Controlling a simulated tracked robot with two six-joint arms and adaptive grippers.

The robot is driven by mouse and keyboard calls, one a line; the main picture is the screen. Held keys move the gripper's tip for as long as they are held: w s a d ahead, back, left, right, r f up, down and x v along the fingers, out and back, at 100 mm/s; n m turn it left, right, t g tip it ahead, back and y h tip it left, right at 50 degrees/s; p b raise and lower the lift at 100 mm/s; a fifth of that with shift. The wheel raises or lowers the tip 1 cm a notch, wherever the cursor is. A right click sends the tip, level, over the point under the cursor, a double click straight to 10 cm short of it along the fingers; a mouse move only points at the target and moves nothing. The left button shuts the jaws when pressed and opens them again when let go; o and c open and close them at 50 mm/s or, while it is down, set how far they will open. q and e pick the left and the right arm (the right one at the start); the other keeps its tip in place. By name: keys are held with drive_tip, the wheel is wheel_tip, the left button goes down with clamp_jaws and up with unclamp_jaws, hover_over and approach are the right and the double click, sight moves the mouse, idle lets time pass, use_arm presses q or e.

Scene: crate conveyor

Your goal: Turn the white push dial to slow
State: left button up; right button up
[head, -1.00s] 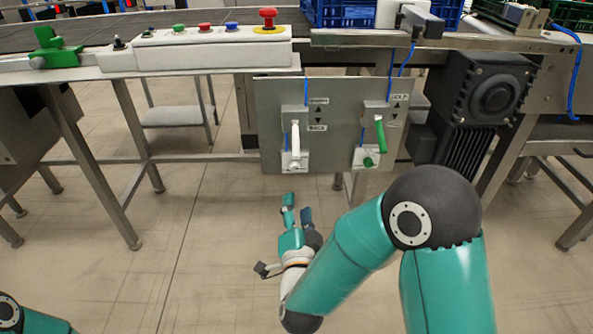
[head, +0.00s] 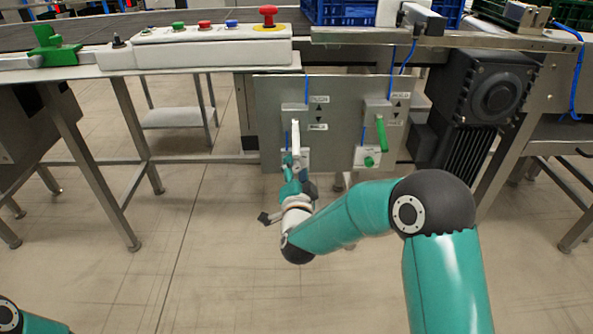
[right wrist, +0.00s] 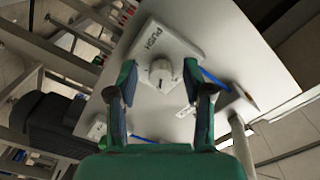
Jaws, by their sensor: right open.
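The white push dial (right wrist: 160,72) is a small round knob with a dark mark, on a white plate lettered PUSH (right wrist: 181,40) in the right wrist view. In the head view, the plate (head: 304,159) shows below the white lever on the grey panel, and my gripper hides the dial. My right gripper (head: 294,173) is at the panel's lower left. In the right wrist view, my right gripper (right wrist: 160,70) is open, with one finger on each side of the dial. I cannot tell whether they touch it. My left gripper is out of view.
The white lever (head: 296,135) is just above my right gripper. A green lever (head: 382,134) and green dial (head: 369,161) are on the panel's (head: 340,115) right side. A black motor (head: 485,95) stands to the right. The floor below is clear.

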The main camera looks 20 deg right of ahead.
drive_tip(key=shift+c, duration=0.4)
clamp_jaws()
drive_tip(key=shift+n, duration=0.4)
drive_tip(key=shift+n+b, duration=0.3)
drive_tip(key=shift+n, duration=0.6)
drive_tip(key=n, duration=0.2)
drive_tip(key=shift+n, duration=0.3)
drive_tip(key=n, duration=0.3)
drive_tip(key=shift+n+p, duration=0.3)
drive_tip(key=shift+n, duration=1.6)
